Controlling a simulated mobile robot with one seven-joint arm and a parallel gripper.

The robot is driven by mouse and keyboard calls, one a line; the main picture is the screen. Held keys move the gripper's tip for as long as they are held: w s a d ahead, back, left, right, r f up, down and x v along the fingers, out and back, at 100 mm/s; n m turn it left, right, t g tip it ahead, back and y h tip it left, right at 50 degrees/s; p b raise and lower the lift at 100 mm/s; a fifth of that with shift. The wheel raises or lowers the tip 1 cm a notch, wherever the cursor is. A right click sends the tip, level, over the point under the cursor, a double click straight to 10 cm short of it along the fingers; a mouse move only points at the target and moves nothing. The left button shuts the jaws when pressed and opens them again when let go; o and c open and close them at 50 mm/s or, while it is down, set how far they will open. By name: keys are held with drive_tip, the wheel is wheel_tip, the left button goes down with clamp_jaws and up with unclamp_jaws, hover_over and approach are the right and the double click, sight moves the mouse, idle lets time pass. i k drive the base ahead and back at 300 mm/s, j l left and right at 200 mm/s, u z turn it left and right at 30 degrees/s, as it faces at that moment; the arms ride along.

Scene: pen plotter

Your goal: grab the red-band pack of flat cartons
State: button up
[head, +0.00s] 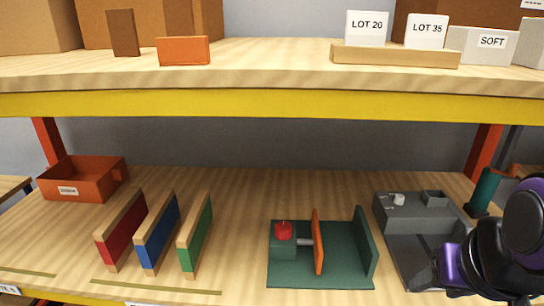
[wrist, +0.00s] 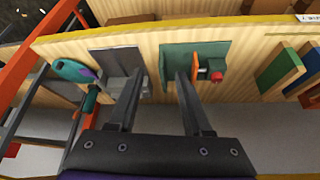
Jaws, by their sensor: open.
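The red-band pack (head: 121,238) stands on edge on the lower shelf at the left in the head view, leftmost of three upright packs with tan edges. The blue-band pack (head: 160,238) and the green-band pack (head: 198,234) stand to its right with narrow gaps between. My gripper (wrist: 160,75) is open and empty in the wrist view, fingers wide apart, with the grey and green fixtures beyond them. The green-band (wrist: 279,71) and blue-band (wrist: 304,87) packs show at that view's right edge; the red-band pack is not seen there. My arm is at the head view's right, far from the packs.
A green fixture (head: 342,264) with a red knob and orange plate stands mid-shelf. A grey device (head: 415,213) is right of it. An orange bin (head: 83,181) sits behind the packs at left. The upper shelf's yellow beam (head: 260,104) runs overhead. Shelf between packs and fixture is clear.

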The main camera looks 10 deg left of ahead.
sight(113, 239)
drive_tip(key=l+u, duration=0.1)
drive_tip(key=u, duration=0.35)
drive_tip(key=k+u, duration=0.15)
drive_tip(key=u, duration=0.8)
drive_tip(key=k+u, duration=0.15)
drive_tip(key=u, duration=0.35)
drive_tip(key=i+j+z, duration=0.15)
drive_tip(key=j, duration=0.3)
drive_tip(key=i+j+z, duration=0.15)
drive_tip(key=j, duration=0.3)
drive_tip(key=i+j+z, duration=0.1)
drive_tip(key=j, duration=0.35)
drive_tip(key=i+j+z, duration=0.15)
drive_tip(key=j, duration=0.35)
drive_tip(key=i+j+z, duration=0.15)
drive_tip(key=j, duration=0.35)
drive_tip(key=i+j+z, duration=0.15)
drive_tip(key=j, duration=0.4)
drive_tip(key=i+j, duration=0.1)
drive_tip(key=j, duration=0.15)
drive_tip(key=l+u, duration=0.35)
drive_tip(key=l, duration=0.4)
drive_tip(key=k, duration=0.05)
